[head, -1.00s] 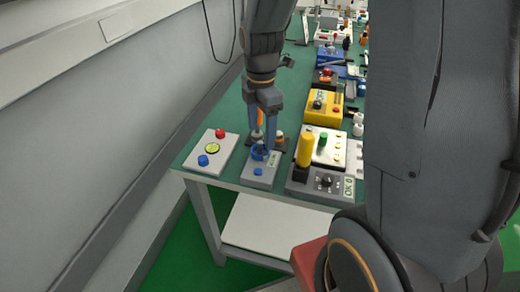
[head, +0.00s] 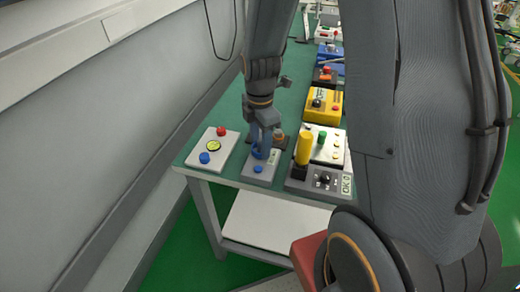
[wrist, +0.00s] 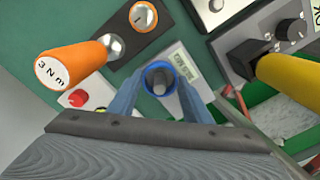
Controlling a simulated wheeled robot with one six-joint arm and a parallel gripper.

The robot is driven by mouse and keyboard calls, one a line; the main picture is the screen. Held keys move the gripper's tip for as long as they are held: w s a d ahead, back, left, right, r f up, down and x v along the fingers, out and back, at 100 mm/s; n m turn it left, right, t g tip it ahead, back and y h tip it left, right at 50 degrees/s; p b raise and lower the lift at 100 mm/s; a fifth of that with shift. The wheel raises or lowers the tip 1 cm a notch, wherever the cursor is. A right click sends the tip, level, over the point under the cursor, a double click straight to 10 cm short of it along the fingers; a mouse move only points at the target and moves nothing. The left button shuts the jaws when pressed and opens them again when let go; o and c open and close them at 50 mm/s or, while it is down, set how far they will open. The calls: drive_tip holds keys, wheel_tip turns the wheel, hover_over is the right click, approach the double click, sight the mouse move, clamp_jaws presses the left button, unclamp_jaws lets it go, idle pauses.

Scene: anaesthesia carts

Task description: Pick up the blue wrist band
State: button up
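The blue wrist band (wrist: 159,77) is a small blue ring. In the wrist view it sits around a dark post on a light grey device (wrist: 178,57) with a small display. In the head view the device (head: 259,168) stands near the table's front edge, and the band is partly hidden by my fingers. My gripper (wrist: 160,82) points down over it, with its blue fingers spread and one on each side of the band. Whether the fingertips touch the band I cannot tell. My gripper also shows in the head view (head: 262,143).
An orange-handled tool (wrist: 75,65) stands close left in the wrist view. A yellow-handled tool (head: 304,149) stands right of the device. A white button box (head: 213,149) is on the left. More devices, including a yellow box (head: 322,104), line the table behind.

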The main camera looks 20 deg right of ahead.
drive_tip(key=shift+c, duration=0.7)
drive_tip(key=shift+r, duration=0.5)
wheel_tip(320, 180, up, 27)
drive_tip(key=b, duration=0.4)
